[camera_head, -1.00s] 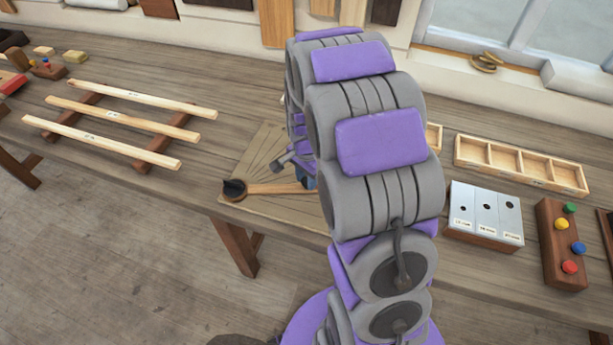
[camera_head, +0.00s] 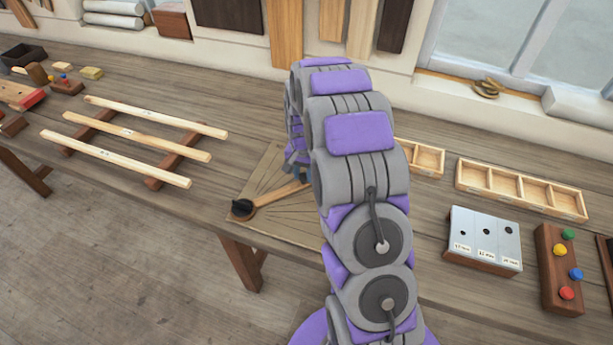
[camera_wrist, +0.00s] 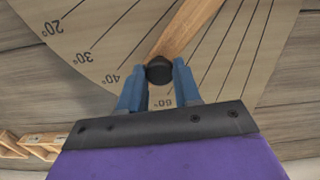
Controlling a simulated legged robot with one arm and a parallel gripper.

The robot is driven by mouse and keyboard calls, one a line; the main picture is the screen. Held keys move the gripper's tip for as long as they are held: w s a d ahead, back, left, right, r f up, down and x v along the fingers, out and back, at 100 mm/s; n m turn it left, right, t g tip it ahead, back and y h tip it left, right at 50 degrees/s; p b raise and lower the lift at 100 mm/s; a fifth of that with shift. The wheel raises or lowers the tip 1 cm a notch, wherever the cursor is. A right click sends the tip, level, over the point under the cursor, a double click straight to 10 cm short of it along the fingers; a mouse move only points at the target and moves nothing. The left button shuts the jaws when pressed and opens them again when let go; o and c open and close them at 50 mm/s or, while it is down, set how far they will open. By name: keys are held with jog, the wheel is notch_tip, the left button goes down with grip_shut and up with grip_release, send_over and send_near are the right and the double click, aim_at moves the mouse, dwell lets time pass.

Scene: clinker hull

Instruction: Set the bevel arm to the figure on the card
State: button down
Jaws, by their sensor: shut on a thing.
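The bevel board (camera_head: 285,215) lies on the bench with ruled angle lines. Its wooden bevel arm (camera_head: 277,195) runs from a black pivot (camera_head: 242,208) up and to the right. In the wrist view, the bevel arm (camera_wrist: 188,28) ends in a black knob (camera_wrist: 159,69). My gripper (camera_wrist: 160,78) is shut on this knob, one blue finger on each side. The board's scale (camera_wrist: 95,50) shows 20°, 30°, 40° and 60°. The knob sits between the 40° and 60° marks, and no 50° figure shows. I cannot make out the card.
A rack with several wooden strips (camera_head: 125,133) lies left of the board. To the right are a compartment tray (camera_head: 520,187), a block with three holed plates (camera_head: 484,237) and a block with coloured knobs (camera_head: 562,268). My own arm hides part of the board.

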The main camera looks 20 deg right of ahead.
jog(key=shift+w, duration=0.3)
jog(key=c, duration=0.8)
grip_release()
notch_tip(320, 180, up, 17)
jog(key=shift+r+p, duration=0.15)
jog(key=shift+p, duration=0.9)
jog(key=s+a+r+n, duration=0.1)
jog(key=s+a, duration=0.3)
jog(key=s, duration=0.9)
jog(key=s+a+r+n+g+b, duration=0.1)
jog(key=s+a+n, duration=0.3)
jog(key=s, duration=0.9)
jog(key=s+a+r+n+b, duration=0.1)
jog(key=s+a+n, duration=0.2)
jog(key=s, duration=0.9)
jog(key=shift+s+a+r+g, duration=0.2)
jog(key=shift+s+a+g, duration=0.2)
jog(key=shift+a, duration=0.05)
